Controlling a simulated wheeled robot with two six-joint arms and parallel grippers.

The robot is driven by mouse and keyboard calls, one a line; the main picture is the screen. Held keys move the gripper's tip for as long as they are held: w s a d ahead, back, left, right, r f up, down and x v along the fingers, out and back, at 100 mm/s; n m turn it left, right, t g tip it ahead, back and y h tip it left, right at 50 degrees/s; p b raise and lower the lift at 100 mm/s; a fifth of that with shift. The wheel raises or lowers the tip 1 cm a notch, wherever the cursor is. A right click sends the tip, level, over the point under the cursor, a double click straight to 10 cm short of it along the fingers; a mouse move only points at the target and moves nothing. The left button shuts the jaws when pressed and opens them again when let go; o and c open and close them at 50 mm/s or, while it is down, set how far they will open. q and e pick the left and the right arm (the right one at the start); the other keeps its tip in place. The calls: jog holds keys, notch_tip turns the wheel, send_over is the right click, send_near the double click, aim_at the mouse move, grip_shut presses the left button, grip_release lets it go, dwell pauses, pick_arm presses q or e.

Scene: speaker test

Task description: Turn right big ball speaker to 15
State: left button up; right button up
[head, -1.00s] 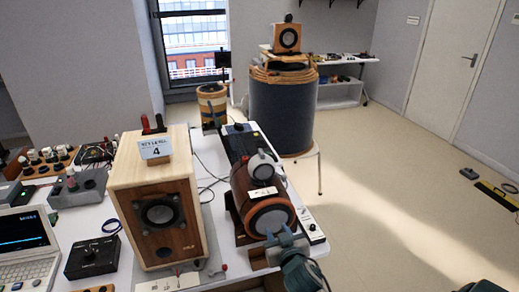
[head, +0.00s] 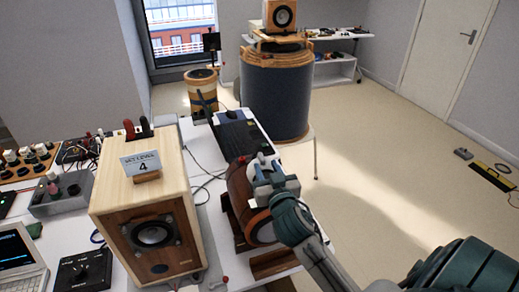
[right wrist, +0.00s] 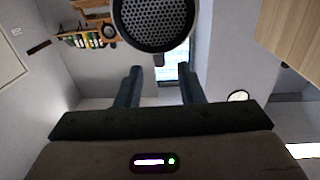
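The big ball speaker (head: 238,187), a reddish-brown rounded body with an orange front ring, sits in a wooden cradle on the white table in the head view. A round dark mesh grille (right wrist: 153,20) shows just beyond the fingertips. I cannot tell whether a finger touches the speaker. Its angle marking is not readable. My left gripper is not in view.
A wooden box speaker (head: 150,215) with a card reading 4 (head: 142,164) stands close on the left. A black box (head: 240,135) lies behind the ball speaker. A large blue drum (head: 275,95) stands at the back. The floor on the right is mostly open.

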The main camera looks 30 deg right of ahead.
aim_at(259, 153)
jog(key=p+x, duration=0.2)
jog(key=x, duration=0.5)
jog(key=shift+w+d+f, duration=0.1)
jog(key=shift+w, duration=0.05)
